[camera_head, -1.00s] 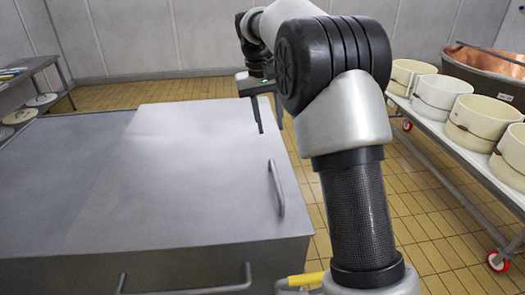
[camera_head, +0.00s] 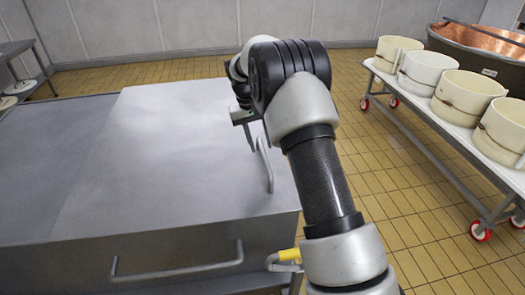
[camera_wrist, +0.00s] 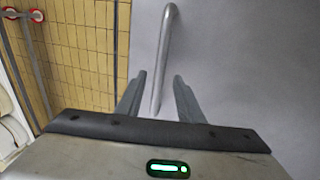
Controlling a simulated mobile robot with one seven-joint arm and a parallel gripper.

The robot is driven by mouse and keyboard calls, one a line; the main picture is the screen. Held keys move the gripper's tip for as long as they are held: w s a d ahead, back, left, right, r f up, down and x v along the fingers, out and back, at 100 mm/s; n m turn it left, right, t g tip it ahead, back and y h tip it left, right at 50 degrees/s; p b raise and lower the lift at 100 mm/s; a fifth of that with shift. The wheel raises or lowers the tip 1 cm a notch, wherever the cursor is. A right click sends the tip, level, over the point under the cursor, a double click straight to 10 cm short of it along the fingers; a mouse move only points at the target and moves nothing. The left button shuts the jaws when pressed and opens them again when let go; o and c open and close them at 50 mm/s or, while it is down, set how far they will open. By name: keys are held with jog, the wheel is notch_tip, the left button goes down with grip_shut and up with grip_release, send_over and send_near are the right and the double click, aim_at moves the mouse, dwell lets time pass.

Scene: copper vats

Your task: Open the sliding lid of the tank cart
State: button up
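The grey metal tank cart (camera_head: 40,185) fills the left of the head view. Its flat sliding lid (camera_head: 165,150) covers the right part of the top, with a bar handle (camera_head: 264,165) near the lid's right edge. My gripper (camera_head: 256,143) is at the far end of this handle, pointing down. In the wrist view, my gripper (camera_wrist: 160,76) is open, and the bar handle (camera_wrist: 170,45) runs between its two fingers with a gap on each side. I cannot tell whether a finger touches it. The arm hides part of the lid's right side.
A second bar handle (camera_head: 180,272) is on the cart's front side. A wheeled white table (camera_head: 425,110) at right carries several cream tubs (camera_head: 465,95), with a copper vat (camera_head: 480,45) behind. Tiled floor (camera_head: 375,160) lies clear between cart and table. A metal rack (camera_head: 20,65) stands far left.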

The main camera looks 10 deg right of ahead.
aim_at(263, 155)
jog(key=shift+d+f, duration=0.25)
jog(key=shift+f, duration=0.8)
jog(key=shift+d+f, duration=0.2)
jog(key=shift+f, duration=0.8)
grip_shut()
